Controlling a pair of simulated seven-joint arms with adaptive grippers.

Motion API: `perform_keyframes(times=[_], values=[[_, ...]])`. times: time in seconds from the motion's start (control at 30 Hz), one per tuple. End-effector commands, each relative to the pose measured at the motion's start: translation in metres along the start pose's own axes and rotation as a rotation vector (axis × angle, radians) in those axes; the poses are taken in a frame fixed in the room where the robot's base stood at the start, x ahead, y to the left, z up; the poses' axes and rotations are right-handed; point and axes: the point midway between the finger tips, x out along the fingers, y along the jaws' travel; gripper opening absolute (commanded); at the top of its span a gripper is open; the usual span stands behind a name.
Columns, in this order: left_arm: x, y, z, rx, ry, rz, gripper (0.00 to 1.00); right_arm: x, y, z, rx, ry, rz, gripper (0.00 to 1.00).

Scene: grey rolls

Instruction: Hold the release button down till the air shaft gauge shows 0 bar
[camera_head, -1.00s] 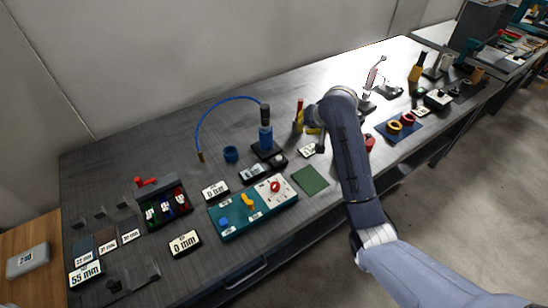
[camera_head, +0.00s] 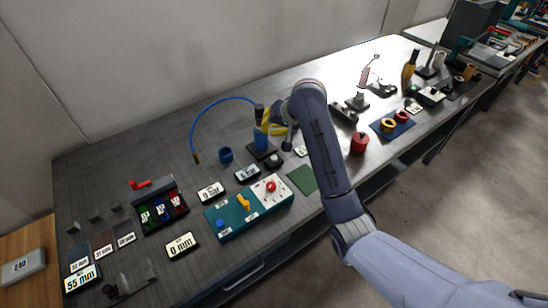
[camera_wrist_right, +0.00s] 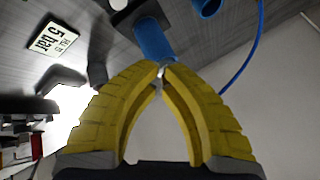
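The air shaft (camera_head: 261,139) is a blue upright cylinder with a dark top part on a black base. My right gripper (camera_head: 270,122) has yellow fingers and is at the shaft's upper right side. In the right wrist view, the fingertips (camera_wrist_right: 160,70) come together at the end of the blue shaft (camera_wrist_right: 153,40). A small silvery piece shows at the tips; I cannot tell whether it is the release button or whether they press it. The gauge plate (camera_wrist_right: 52,40) reads 5 bar; it also shows in the head view (camera_head: 301,151). My left gripper is out of view.
A blue hose (camera_head: 213,105) arches behind the shaft, near a blue ring (camera_head: 226,155). A teal control panel (camera_head: 236,222) and a green mat (camera_head: 302,180) lie in front. A red cylinder (camera_head: 359,143) stands right of my arm.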

Motion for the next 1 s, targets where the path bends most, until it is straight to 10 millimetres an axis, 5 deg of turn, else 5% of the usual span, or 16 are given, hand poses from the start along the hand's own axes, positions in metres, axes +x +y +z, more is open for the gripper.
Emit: perform_keyframes(times=[1.0], values=[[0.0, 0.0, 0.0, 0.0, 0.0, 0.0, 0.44, 0.068, 0.037, 0.037, 0.0, -0.001, 0.001, 0.0]])
